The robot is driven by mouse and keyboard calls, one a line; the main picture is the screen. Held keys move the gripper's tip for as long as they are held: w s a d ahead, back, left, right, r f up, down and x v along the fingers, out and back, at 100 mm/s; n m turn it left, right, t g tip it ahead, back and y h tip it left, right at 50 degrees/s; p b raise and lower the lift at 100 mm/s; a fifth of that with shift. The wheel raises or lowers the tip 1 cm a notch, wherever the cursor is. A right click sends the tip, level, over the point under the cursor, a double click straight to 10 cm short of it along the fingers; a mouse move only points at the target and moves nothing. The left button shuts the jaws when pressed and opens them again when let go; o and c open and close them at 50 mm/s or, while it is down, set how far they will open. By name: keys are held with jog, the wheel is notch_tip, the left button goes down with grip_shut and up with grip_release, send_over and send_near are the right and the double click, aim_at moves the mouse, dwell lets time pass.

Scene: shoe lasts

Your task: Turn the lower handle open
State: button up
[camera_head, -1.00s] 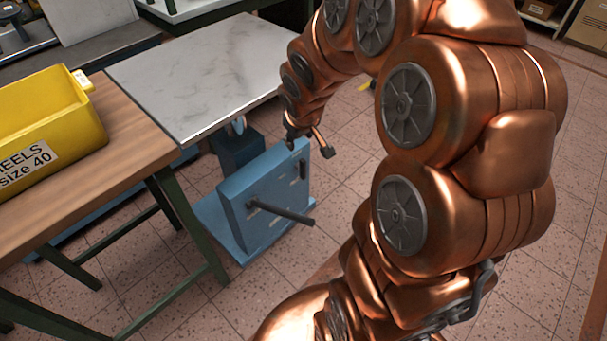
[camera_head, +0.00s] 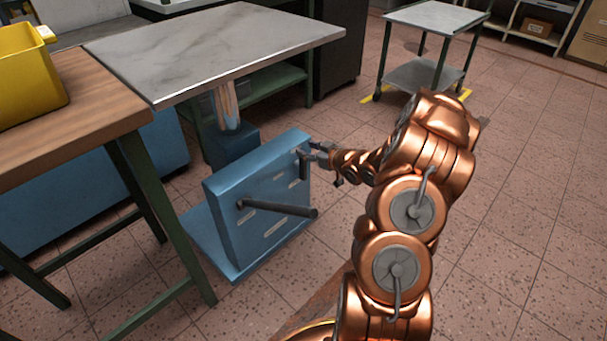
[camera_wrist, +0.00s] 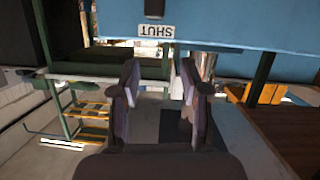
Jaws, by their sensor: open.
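A short dark upright bar (camera_head: 304,168) shows beside the gripper. In the wrist view, my gripper (camera_wrist: 160,90) is open with nothing between its fingers. The blue panel (camera_wrist: 230,25) crosses the top there, with an upside-down "SHUT" label (camera_wrist: 156,31) and a dark stub (camera_wrist: 154,8).
The metal-topped table (camera_head: 210,50) stands above and behind the panel. A wooden bench (camera_head: 60,140) with green legs and a yellow bin (camera_head: 30,80) is at left. A small wheeled table (camera_head: 430,20) stands at the back. The floor at right is clear.

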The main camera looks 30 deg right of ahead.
aim_at(305, 164)
jog(key=s+d+f+t+y+b, duration=0.25)
jog(key=s+f+b, duration=0.2)
jog(key=f, duration=0.35)
jog(key=shift+t+h, duration=0.35)
jog(key=x, duration=0.2)
jog(key=b+x, duration=0.1)
jog(key=x, duration=0.1)
jog(key=b+x, duration=0.1)
jog(key=x, duration=0.1)
jog(key=shift+a, duration=0.35)
jog(key=shift+b+x, duration=0.3)
jog(key=shift+x, duration=0.8)
jog(key=shift+d+r, duration=0.1)
jog(key=shift+r, duration=0.1)
jog(key=shift+c, duration=0.3)
grip_shut()
